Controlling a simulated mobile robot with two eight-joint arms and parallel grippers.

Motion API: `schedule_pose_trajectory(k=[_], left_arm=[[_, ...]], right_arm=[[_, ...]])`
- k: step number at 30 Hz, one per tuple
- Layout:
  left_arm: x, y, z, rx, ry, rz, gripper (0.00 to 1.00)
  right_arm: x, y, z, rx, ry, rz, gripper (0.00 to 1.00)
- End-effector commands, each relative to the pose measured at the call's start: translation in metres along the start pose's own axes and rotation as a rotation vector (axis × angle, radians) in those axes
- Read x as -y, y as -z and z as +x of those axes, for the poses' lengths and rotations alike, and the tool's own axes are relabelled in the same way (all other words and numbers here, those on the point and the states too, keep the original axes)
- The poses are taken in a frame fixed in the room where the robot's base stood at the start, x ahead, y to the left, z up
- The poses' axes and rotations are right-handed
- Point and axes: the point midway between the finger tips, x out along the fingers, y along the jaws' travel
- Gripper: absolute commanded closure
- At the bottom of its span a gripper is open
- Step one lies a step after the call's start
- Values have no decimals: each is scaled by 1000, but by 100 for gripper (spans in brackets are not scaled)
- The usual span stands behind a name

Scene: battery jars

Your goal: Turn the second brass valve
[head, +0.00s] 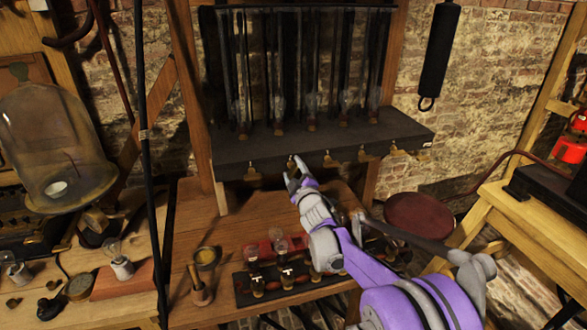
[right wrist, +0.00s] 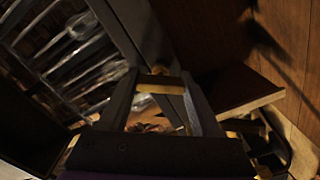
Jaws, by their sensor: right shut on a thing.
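A dark shelf (head: 240,150) carries tall glass tubes, with several small brass valves along its front edge. The leftmost valve (head: 253,171) hangs free. My right gripper (head: 296,169) is at the second brass valve (head: 291,164) from the left, reaching up from below right. In the right wrist view, the valve's brass handle (right wrist: 159,84) lies crosswise between the fingertips, and the gripper is shut on it. Part of the valve is hidden by the fingers. My left gripper is not in view.
Further valves (head: 330,159) sit to the right along the shelf. Below, a wooden bench holds a dark rack (head: 245,293) with bulbs and a mortar-like cup (head: 206,258). A glass bell jar (head: 50,140) stands at left. A round red stool (head: 420,218) is at right.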

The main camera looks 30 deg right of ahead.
Motion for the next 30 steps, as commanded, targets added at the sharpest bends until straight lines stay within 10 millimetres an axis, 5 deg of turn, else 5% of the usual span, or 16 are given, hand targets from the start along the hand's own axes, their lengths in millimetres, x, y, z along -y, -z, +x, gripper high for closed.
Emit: schedule_pose_trajectory(k=[15, 30], left_arm=[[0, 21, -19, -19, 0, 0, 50], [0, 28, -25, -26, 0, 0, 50]], right_arm=[[-1, 1, 0, 1, 0, -433, 91], [1, -1, 0, 2, 1, -594, 91]])
